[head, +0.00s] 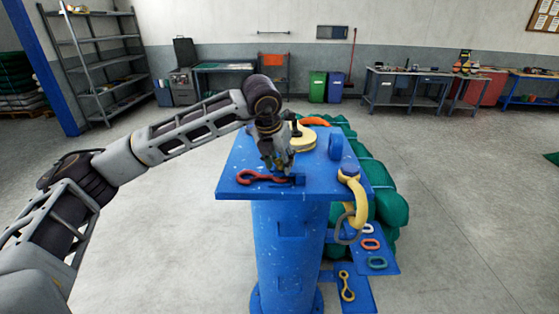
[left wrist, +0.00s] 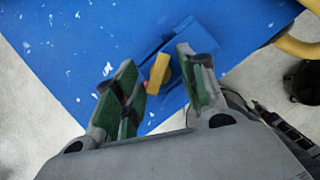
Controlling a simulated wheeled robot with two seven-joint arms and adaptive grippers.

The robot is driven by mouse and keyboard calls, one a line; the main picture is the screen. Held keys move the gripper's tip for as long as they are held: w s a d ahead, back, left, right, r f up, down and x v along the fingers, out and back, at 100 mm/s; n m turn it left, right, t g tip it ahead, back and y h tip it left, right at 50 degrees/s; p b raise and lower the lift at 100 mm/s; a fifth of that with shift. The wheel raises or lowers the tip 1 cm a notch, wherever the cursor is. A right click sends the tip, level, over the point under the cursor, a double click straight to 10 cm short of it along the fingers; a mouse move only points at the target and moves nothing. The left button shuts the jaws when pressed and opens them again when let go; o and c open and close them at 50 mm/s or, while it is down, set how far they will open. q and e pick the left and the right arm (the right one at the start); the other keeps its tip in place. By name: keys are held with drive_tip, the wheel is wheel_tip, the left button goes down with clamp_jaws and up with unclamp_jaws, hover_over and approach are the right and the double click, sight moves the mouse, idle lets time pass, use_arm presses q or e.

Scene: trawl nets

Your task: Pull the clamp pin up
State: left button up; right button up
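My left gripper (head: 277,167) points down over the front part of the blue tabletop (head: 235,184), just above a small blue clamp block (head: 298,180). In the left wrist view, my left gripper (left wrist: 160,75) is open, with its two green-padded fingers apart. A short yellow piece (left wrist: 159,72), which looks like the clamp pin, stands between the fingers over the blue block. A gap shows on the right finger's side; whether the left finger touches it is unclear. In the head view the gripper hides the pin. My right gripper is not in view.
A red hook (head: 258,177) lies left of the clamp block. A cream round sheave (head: 300,139) stands behind my gripper. A blue lug (head: 335,147) and a yellow shackle (head: 353,195) are at the right edge. Green nets (head: 390,207) are piled beyond the table.

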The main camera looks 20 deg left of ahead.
use_arm(q)
clamp_jaws()
drive_tip(key=shift+w+r, duration=0.1)
drive_tip(key=shift+r, duration=1.75)
drive_tip(key=shift+o, duration=0.6)
unclamp_jaws()
drive_tip(key=shift+o, duration=0.3)
drive_tip(key=v, duration=1.2)
drive_tip(key=shift+f, duration=0.1)
